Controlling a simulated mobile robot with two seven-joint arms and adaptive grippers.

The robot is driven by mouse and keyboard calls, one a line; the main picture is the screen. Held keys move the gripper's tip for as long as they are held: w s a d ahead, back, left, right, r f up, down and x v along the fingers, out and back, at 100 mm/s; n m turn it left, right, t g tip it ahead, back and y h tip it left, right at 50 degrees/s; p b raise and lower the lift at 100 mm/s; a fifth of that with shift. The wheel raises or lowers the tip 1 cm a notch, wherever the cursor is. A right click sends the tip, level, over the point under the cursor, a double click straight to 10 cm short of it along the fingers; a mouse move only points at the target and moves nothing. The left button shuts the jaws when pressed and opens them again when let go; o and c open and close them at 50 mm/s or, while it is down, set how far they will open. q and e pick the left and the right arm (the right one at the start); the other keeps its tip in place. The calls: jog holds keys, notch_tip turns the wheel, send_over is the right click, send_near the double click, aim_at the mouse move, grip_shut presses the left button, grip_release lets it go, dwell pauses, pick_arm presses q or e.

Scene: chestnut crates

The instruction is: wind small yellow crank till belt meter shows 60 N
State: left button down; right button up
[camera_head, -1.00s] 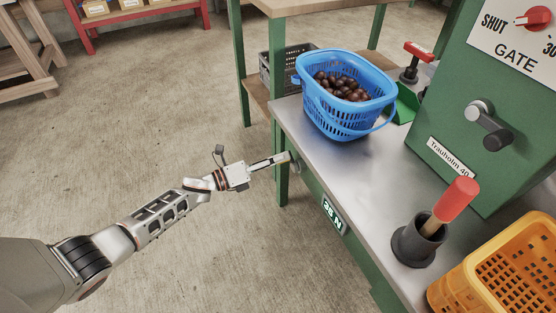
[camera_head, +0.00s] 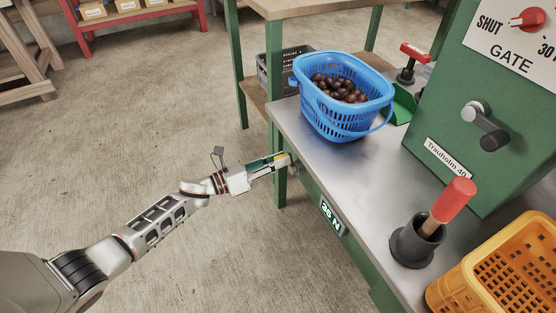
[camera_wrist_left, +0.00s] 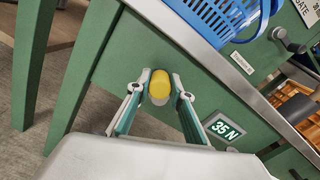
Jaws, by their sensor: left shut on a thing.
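The small yellow crank (camera_wrist_left: 159,82) shows its rounded yellow knob on the green side of the bench in the left wrist view. In the head view only a sliver of yellow (camera_head: 281,157) shows at my fingers. My left gripper (camera_wrist_left: 160,92) is shut on the knob, one finger on each side. In the head view the gripper (camera_head: 284,160) is at the bench's left edge. The crank's arm and pivot are mostly hidden. The belt meter (camera_wrist_left: 224,128) reads 35 N in the left wrist view; its display also shows in the head view (camera_head: 331,215). My right gripper is out of view.
A blue basket of chestnuts (camera_head: 340,122) stands on the metal bench top (camera_head: 325,172) above the crank. A red-handled tool stands in a dark cup (camera_head: 413,247). An orange crate (camera_head: 470,285) is at lower right. Green bench legs stand close behind my gripper.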

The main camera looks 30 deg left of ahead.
pick_arm(q)
jog(key=shift+f, duration=0.1)
jog(key=c, duration=1.8)
grip_release()
jog(key=v, duration=1.2)
jog(key=shift+a, duration=0.1)
